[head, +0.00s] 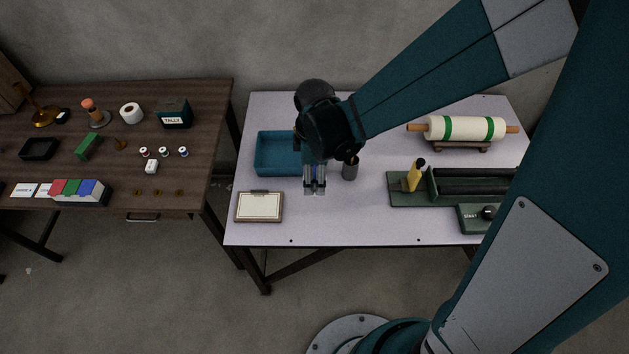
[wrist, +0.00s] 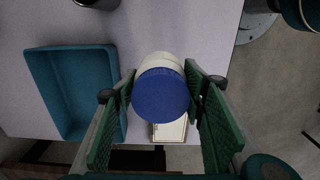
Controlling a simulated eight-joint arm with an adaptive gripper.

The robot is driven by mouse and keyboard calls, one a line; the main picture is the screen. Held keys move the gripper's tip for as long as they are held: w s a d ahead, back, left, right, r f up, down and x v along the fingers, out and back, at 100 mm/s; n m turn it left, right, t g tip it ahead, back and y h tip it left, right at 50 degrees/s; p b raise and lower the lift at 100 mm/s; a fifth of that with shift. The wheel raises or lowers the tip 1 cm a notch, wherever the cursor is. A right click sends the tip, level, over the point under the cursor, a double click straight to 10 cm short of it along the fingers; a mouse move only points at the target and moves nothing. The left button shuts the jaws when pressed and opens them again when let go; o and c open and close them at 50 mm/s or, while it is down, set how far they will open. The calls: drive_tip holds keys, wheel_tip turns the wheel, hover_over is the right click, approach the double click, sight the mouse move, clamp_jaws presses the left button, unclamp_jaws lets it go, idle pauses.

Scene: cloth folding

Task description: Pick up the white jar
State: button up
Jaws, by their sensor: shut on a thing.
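The white jar (wrist: 155,61) has a round blue lid (wrist: 160,95). In the wrist view it sits between the two green finger pads of my gripper (wrist: 160,75), with the lid facing the camera. My gripper is shut on the jar. In the head view my gripper (head: 315,184) is over the light table, just right of the blue tray and right of the clipboard. I cannot make out the jar clearly there, as the gripper covers it. How far the jar is above the table cannot be told.
The blue tray (head: 268,154) looks empty. A clipboard (head: 259,207) lies at the table's front left. A dark cup (head: 350,169) stands close right of my gripper.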

drive_tip(key=shift+r, duration=1.05)
drive_tip(key=shift+w+a, duration=0.1)
drive_tip(key=shift+w, duration=0.05)
